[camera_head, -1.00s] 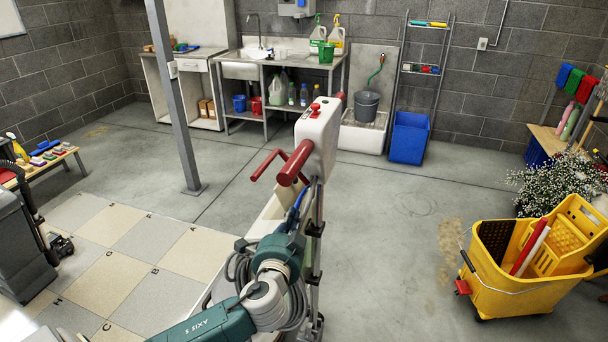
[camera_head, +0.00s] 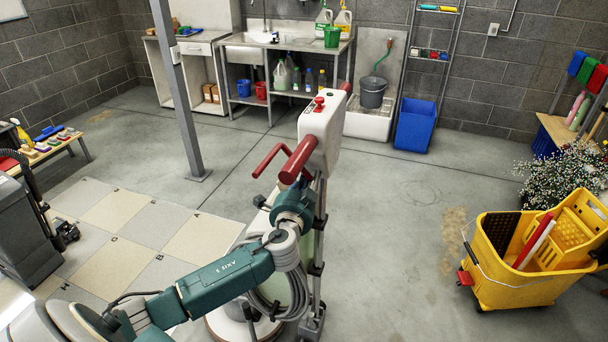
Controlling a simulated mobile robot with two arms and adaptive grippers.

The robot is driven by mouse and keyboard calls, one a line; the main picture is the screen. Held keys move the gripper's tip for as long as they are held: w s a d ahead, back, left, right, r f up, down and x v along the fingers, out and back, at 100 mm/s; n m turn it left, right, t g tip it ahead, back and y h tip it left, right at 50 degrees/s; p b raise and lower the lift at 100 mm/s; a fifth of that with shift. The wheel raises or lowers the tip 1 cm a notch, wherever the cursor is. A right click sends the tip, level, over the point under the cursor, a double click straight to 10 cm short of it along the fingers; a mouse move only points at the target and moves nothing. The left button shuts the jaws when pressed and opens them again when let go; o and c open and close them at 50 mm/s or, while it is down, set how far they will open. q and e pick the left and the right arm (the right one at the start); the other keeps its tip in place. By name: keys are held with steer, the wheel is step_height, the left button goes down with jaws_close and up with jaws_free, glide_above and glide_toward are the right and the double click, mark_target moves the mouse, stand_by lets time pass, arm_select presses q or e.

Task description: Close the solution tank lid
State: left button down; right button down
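The floor machine stands in the middle, with a white control head (camera_head: 322,135) and red handles (camera_head: 298,160) on an upright post. A pale tank body (camera_head: 312,248) shows partly behind my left arm and the cables. I cannot make out the lid or whether it is open. My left arm comes in from the lower left, and its teal and white wrist (camera_head: 292,207) is in front of the post, just below the red handles. The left gripper's fingers are hidden from this view. My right gripper is not in view.
A yellow mop bucket (camera_head: 520,285) stands at the right. A grey post (camera_head: 178,95) rises left of the machine. A sink bench (camera_head: 290,62) and a blue bin (camera_head: 415,125) stand at the back. The floor between the machine and yellow bucket is clear.

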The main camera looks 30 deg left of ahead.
arm_select(q)
steer(key=shift+w+a, duration=0.1)
steer(key=shift+w, duration=0.15)
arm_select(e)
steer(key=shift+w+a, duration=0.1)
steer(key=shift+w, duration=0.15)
arm_select(q)
steer(key=shift+a, duration=0.1)
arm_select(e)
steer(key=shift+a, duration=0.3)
arm_select(q)
steer(key=shift+s+a+n, duration=0.1)
steer(key=shift+a+n, duration=0.1)
steer(key=shift+n, duration=0.1)
